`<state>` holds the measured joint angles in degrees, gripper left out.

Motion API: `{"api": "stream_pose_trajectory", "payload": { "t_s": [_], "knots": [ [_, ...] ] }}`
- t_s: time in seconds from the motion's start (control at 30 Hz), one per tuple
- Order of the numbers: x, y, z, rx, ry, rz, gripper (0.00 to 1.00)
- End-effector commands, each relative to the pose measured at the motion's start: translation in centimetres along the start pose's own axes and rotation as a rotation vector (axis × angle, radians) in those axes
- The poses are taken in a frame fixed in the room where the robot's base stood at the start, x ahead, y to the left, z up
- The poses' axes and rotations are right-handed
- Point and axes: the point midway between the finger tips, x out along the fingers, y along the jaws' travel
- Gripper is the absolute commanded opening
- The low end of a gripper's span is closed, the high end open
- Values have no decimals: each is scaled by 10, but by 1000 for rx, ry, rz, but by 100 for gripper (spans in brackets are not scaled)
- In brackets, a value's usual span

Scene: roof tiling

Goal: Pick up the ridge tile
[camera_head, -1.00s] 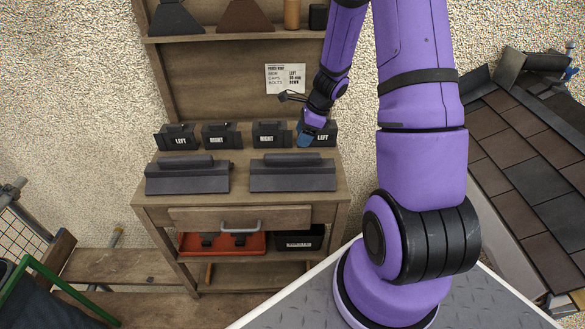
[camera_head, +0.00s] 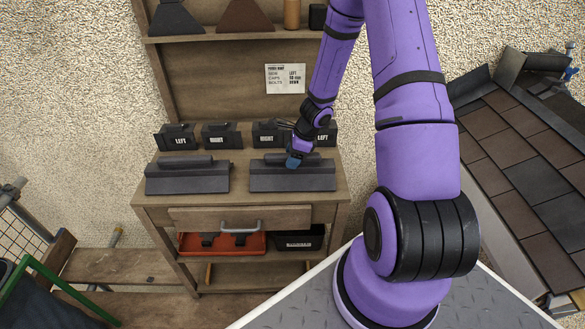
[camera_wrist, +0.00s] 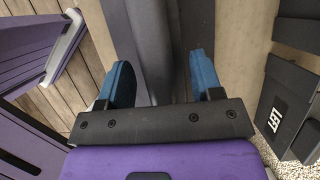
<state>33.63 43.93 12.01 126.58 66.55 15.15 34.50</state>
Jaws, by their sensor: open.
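Two long dark grey ridge tiles, each with a raised bar along its top, lie side by side on the wooden bench. One is the left ridge tile (camera_head: 187,181); the other is the right ridge tile (camera_head: 293,181). My gripper (camera_head: 294,160) is at the top of the right tile. In the wrist view, my gripper (camera_wrist: 162,78) is open, with one blue finger on each side of the tile's raised bar (camera_wrist: 153,45). I cannot tell whether the fingers touch it. In the head view, my gripper hides part of the bar.
Behind the tiles stands a row of dark end caps marked LEFT (camera_head: 176,137) and RIGHT (camera_head: 221,137), partly blocked by my arm on the right. A note (camera_head: 285,78) hangs on the back board. Below is a drawer (camera_head: 240,219) above a red tray (camera_head: 222,244).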

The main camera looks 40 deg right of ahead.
Motion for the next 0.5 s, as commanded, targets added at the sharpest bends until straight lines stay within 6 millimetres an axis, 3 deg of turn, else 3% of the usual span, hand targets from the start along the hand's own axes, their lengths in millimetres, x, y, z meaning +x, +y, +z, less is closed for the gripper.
{"api": "stream_pose_trajectory", "payload": {
  "t_s": [0.17,0.43,0.5],
  "knots": [
    [0,0,0,0,0,0,60],
    [0,0,0,0,0,0,0],
    [0,0,0,0,0,0,0]
  ]
}}
